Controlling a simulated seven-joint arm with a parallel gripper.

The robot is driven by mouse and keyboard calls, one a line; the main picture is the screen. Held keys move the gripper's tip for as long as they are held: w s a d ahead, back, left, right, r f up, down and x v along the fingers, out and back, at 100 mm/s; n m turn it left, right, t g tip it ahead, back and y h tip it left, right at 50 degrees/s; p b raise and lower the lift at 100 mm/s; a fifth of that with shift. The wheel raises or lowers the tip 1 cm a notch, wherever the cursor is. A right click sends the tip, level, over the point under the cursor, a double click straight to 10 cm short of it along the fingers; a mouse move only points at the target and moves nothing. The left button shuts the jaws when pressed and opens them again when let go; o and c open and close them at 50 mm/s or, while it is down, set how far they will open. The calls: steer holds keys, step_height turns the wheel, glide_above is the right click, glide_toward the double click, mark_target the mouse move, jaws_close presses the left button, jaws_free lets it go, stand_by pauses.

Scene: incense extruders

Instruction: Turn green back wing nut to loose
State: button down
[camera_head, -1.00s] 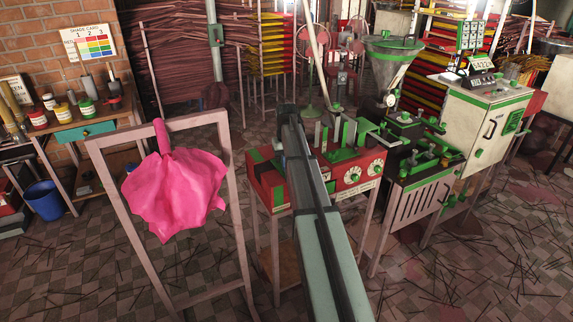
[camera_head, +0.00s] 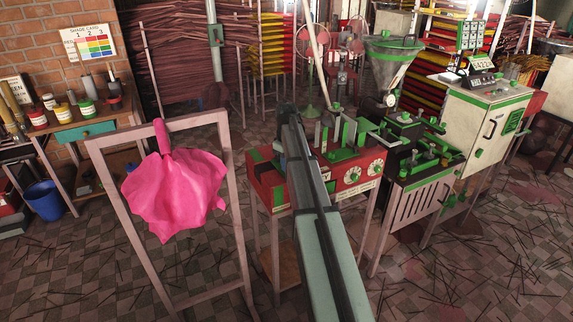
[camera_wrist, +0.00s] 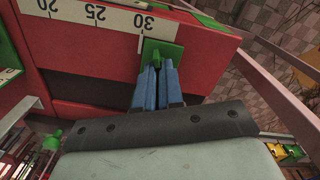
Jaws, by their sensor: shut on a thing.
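In the wrist view, my gripper (camera_wrist: 157,68) has its two blue fingers close together on a small green wing nut (camera_wrist: 156,59). The nut sits in front of a green plate (camera_wrist: 168,52) on the red machine body (camera_wrist: 210,47). A white scale strip (camera_wrist: 100,14) with the numbers 20, 25 and 30 runs beside the plate. The fingers hide most of the nut, so its turn angle cannot be told. In the head view, my arm covers the gripper and the nut, and the red machine (camera_head: 350,178) shows on both sides of the arm.
A pink cloth (camera_head: 173,190) hangs on a wooden frame (camera_head: 238,210) to the left of the red machine. A black and green extruder (camera_head: 425,155) and a white cabinet (camera_head: 485,125) stand to the right. Another green knob (camera_wrist: 53,139) shows at lower left in the wrist view.

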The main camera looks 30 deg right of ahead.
steer(key=shift+n, duration=0.6)
steer(key=c, duration=1.3)
jaws_free()
steer(key=shift+o, duration=0.2)
step_height(320, 180, up, 14)
steer(key=shift+o, duration=0.5)
steer(key=shift+f, duration=0.1)
